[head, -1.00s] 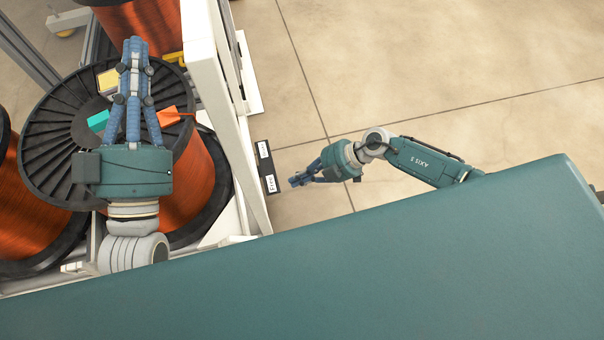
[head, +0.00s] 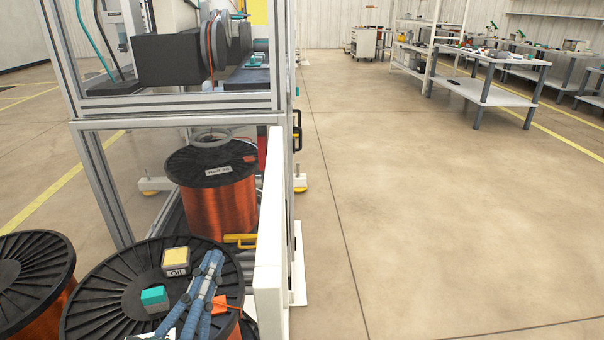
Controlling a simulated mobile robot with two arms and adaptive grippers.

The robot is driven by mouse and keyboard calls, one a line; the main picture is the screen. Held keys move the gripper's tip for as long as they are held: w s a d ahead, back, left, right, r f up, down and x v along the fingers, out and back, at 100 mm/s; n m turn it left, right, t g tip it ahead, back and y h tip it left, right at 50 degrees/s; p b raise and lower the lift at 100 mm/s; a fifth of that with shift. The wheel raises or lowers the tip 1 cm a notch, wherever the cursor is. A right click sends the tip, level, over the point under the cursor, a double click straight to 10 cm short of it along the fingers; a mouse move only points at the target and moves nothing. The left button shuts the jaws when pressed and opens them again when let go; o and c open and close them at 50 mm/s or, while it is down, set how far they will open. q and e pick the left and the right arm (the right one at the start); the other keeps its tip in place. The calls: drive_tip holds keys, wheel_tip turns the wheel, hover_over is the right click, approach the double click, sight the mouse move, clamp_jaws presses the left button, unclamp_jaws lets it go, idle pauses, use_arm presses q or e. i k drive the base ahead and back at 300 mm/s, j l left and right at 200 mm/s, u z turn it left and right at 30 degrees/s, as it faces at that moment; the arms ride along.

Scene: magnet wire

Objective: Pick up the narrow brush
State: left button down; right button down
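My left gripper (head: 213,262) shows at the bottom left of the head view, its blue fingers over the top of the near black-flanged spool (head: 100,275). Its fingertips lie close together in the picture; whether they are open or shut does not show clearly. Nothing is seen held in them. An orange piece (head: 227,307), partly hidden by the fingers, lies just right of them over the spool; I cannot tell whether it belongs to the narrow brush. No brush shows clearly. My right gripper is out of view.
A teal block (head: 154,297) and a yellow-topped box marked OIL (head: 176,262) sit on the near spool left of my fingers. A white upright panel (head: 268,250) stands close on the right. Another copper spool (head: 218,205) is behind. Open floor (head: 430,210) extends right.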

sight(155, 299)
drive_tip(key=k, duration=1.5)
